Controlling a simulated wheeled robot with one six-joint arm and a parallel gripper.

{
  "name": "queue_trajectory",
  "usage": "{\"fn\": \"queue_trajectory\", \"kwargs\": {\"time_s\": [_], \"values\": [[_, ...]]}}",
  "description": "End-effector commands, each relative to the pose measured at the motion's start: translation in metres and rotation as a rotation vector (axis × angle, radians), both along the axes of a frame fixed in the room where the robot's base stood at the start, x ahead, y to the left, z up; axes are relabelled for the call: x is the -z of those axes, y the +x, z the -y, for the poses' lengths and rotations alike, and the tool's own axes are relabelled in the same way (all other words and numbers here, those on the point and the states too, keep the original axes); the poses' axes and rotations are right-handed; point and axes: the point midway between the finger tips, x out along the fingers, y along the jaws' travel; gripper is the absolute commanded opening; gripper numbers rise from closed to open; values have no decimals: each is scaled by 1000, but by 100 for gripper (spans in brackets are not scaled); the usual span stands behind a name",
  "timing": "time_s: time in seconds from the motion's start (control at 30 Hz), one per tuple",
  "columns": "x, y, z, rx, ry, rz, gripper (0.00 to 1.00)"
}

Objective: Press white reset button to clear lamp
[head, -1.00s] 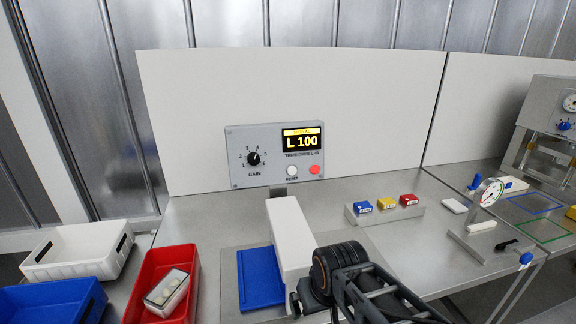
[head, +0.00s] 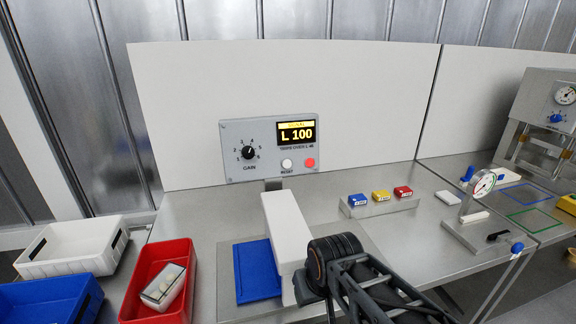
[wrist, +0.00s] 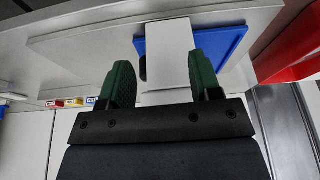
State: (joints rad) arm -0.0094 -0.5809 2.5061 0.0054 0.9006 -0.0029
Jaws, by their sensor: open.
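The white reset button (head: 286,163) sits low on a grey panel (head: 235,135) that stands at the back of the bench, against a white board. A red round piece (head: 310,162), button or lamp, is just right of it. A yellow-lit display (head: 297,134) above them reads L 100. My gripper (wrist: 155,65) shows in the wrist view with its two green fingers apart. A white block (wrist: 164,45) appears between them in that picture; I cannot tell whether they touch it. In the head view the fingers are hidden, and nothing is seen touching the button.
The white block (head: 286,225) stands over a blue plate (head: 257,275) in front of the panel. A red bin (head: 187,255) with a box in it, a white bin (head: 45,262) and a blue bin (head: 40,302) are at left. A rack of coloured blocks (head: 380,205) and a dial gauge (head: 484,183) are at right.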

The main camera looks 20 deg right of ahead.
Motion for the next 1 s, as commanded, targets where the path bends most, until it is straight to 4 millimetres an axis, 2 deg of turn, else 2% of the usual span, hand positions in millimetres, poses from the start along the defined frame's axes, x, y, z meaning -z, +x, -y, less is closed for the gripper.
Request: {"fn": "queue_trajectory", "kwargs": {"time_s": [0.07,0.6,1.0], "values": [[0,0,0,0,0,0,50],[0,0,0,0,0,0,0],[0,0,0,0,0,0,0]]}}
